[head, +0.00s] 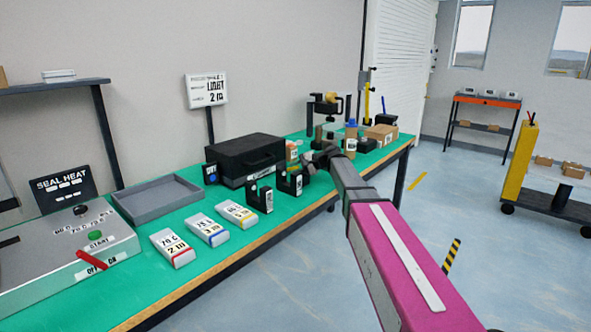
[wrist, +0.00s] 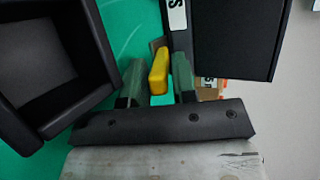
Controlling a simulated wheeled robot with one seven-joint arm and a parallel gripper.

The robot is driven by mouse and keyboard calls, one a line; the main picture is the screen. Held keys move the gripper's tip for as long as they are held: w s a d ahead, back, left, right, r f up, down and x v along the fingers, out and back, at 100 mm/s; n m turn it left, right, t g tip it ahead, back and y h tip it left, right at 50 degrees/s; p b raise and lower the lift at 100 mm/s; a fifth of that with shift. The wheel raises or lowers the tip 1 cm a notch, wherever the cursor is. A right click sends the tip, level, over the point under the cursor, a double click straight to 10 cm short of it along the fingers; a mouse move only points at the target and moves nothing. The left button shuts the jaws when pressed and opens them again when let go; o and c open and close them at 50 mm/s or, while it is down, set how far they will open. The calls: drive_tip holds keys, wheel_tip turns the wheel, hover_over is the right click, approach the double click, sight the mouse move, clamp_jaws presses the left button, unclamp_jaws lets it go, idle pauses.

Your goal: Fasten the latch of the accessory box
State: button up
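The accessory box, seemingly the black case (head: 245,158) with a handle on its front, stands closed on the green bench in the head view. My gripper (head: 318,160) is just off the case's right end, its fingers too small to make out there. In the wrist view my gripper (wrist: 158,82) has its two grey-green fingers apart. A dark body (wrist: 240,40) lies beyond the right finger. Whether the latch is fastened cannot be told.
Two black U-shaped stands (head: 288,183) are in front of the case. Bottles, a cardboard box (head: 381,134) and a yellow-topped fixture (head: 325,104) stand behind my gripper. A dark open bin-like shape (wrist: 50,65) fills the wrist view's left. A grey tray (head: 158,203) lies farther left.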

drive_tip(key=shift+c, duration=0.3)
clamp_jaws()
drive_tip(key=shift+r, duration=0.1)
drive_tip(key=shift+w+a+r+m+g+h, duration=0.2)
drive_tip(key=shift+r+h, duration=0.1)
drive_tip(key=shift+h, duration=0.2)
drive_tip(key=shift+w+a+r+m+g+h, duration=0.1)
drive_tip(key=shift+w+a+r+g+h, duration=0.15)
drive_tip(key=shift+h, duration=0.25)
drive_tip(key=shift+w+a+r+m+g+h, duration=0.2)
drive_tip(key=shift+r+g+h, duration=0.15)
drive_tip(key=shift+h, duration=0.15)
drive_tip(key=shift+w+a+r+m+g+h, duration=0.1)
drive_tip(key=shift+r+m+g+h, duration=0.15)
drive_tip(key=shift+h, duration=0.25)
drive_tip(key=shift+w+a+r+g+h, duration=0.25)
drive_tip(key=shift+g+h, duration=0.1)
drive_tip(key=shift+h, duration=0.15)
drive_tip(key=shift+w+a+r+g+h, duration=0.1)
drive_tip(key=shift+a+g+h, duration=0.15)
drive_tip(key=shift+h, duration=0.25)
drive_tip(key=shift+w+a+r+m+g+h, duration=0.15)
drive_tip(key=shift+a+m+g+h, duration=0.1)
drive_tip(key=shift+g+h, duration=0.25)
drive_tip(key=shift+w+a+r+m+g+h, duration=0.1)
drive_tip(key=shift+w+a+m+g+h, duration=0.1)
drive_tip(key=shift+g+h, duration=0.25)
drive_tip(key=shift+s, duration=0.1)
